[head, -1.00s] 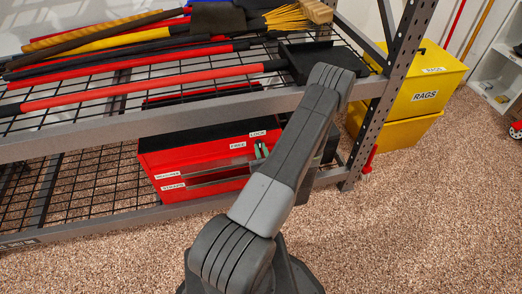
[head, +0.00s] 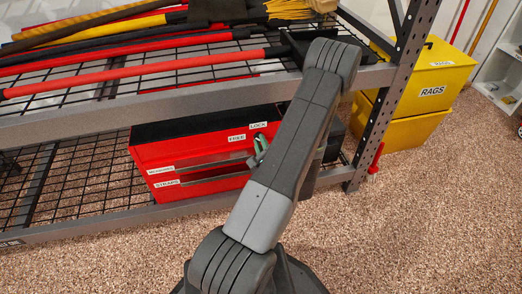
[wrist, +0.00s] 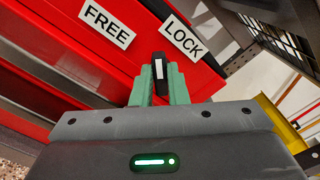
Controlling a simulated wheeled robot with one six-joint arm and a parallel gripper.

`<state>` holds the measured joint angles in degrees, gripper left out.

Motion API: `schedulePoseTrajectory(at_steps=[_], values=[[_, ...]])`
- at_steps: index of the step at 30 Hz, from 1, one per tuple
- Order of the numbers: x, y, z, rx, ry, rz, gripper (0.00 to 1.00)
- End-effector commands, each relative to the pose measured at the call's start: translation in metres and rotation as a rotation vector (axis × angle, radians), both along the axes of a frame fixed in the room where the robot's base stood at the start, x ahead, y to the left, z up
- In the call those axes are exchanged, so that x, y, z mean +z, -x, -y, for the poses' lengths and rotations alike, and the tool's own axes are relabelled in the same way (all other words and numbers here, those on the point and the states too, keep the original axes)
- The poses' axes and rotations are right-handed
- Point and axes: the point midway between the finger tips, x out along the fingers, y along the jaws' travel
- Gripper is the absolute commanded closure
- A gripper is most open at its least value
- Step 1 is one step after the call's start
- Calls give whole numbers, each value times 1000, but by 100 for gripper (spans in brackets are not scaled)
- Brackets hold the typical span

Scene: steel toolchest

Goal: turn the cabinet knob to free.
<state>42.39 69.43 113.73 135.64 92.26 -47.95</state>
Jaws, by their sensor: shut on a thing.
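The red cabinet (head: 150,158) with a black top stands on the lower shelf. Its FREE label (wrist: 107,25) and LOCK label (wrist: 181,36) are on the red front in the wrist view. The knob (wrist: 159,78) is a narrow black bar with a white mark. In the wrist view the mark points up toward the gap between the two labels, and the knob stands between my gripper's green fingers. My gripper (wrist: 159,85) is shut on the knob. In the head view my arm hides the knob, and only a bit of green finger shows.
The shelf's front beam (head: 150,115) runs above the cabinet, with long-handled tools on the upper shelf. A perforated upright post (head: 398,90) stands to the right, and yellow RAGS bins (head: 432,75) are beyond it. The carpet in front is clear.

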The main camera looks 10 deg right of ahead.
Motion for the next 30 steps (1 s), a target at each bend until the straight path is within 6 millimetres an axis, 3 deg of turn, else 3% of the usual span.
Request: schedulePoseTrajectory(at_steps=[18,30], values=[[-5,0,-2,1,555,20,100],[-4,0,-2,2,752,26,100]])
